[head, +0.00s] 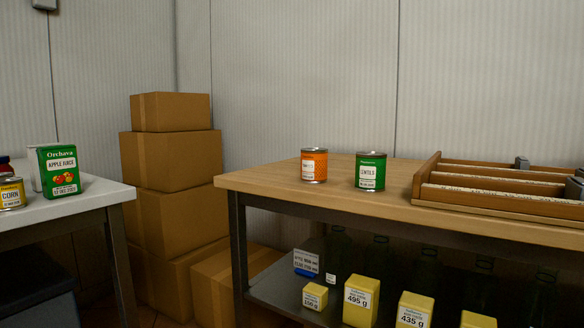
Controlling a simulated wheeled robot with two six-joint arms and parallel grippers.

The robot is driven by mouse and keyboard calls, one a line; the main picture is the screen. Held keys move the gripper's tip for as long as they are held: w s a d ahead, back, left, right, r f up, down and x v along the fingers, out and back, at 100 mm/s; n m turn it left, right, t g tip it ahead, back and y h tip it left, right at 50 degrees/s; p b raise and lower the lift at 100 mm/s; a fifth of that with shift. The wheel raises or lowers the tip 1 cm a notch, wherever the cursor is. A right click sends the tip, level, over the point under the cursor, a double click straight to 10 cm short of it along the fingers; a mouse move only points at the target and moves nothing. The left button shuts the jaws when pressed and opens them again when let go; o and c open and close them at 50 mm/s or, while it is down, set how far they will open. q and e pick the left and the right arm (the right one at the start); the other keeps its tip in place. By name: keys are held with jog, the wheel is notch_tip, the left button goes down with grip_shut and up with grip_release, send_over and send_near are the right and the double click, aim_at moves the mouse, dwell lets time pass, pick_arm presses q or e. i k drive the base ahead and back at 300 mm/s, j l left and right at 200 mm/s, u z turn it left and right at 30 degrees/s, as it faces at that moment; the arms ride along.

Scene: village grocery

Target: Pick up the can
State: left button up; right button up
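Several cans show in the head view, and the frame does not tell which one the task means. An orange can (314,165) stands upright on the wooden table (270,182). A green can labelled lentils (370,171) stands upright just right of it, with a small gap between them. A small corn can (12,194) with a yellow and blue label stands on the white-topped table (95,192) at the far left, partly cut by the frame edge. Neither of my grippers is in view.
A wooden divided tray (430,180) fills the table's right side. A green apple juice carton (59,171) stands beside the corn can. Stacked cardboard boxes (172,166) stand between the tables. Yellow weight-marked blocks (360,300) and dark bottles (338,250) sit on the lower shelf.

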aim_at(314, 162)
jog(key=l+u, duration=0.4)
jog(key=k+l+u, duration=0.1)
jog(key=u, duration=0.35)
jog(key=k+l+u, duration=0.15)
jog(key=l+u, duration=0.25)
